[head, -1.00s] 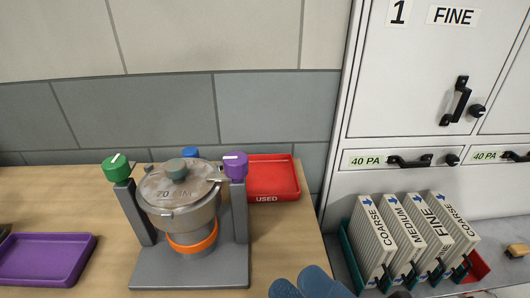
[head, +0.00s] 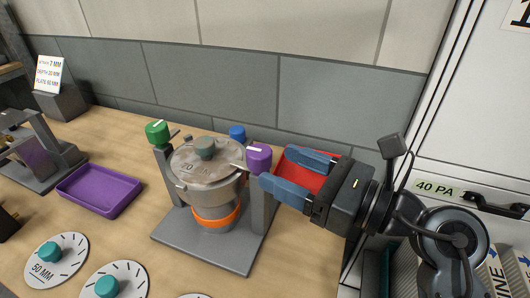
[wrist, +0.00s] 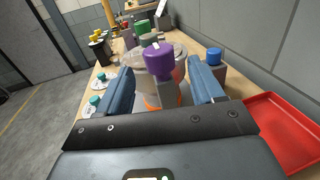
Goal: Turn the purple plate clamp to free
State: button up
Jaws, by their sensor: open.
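The purple plate clamp knob (head: 259,157) sits on top of the right post of the grey burner stand (head: 209,242). In the wrist view the purple knob (wrist: 159,60) stands upright between my fingers, a little ahead of them, with a white mark on its top. A round metal plate marked 70 MM (head: 206,166) lies on the pot, with a thin arm from the purple knob reaching its rim. Green (head: 157,132) and blue (head: 237,133) knobs stand on the other posts. My gripper (head: 287,171) is open and empty, just right of the purple knob.
The red tray (wrist: 285,130) lies right of the stand, partly behind my gripper. A purple tray (head: 99,192) and dials with teal knobs (head: 49,252) are to the left. The grey wall (head: 330,100) runs close behind; a cabinet stands at right.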

aim_at(270, 162)
jog(key=shift+p+x, duration=0.35)
jog(key=shift+x, duration=2.35)
jog(key=shift+c, duration=0.4)
jog(key=c, duration=0.9)
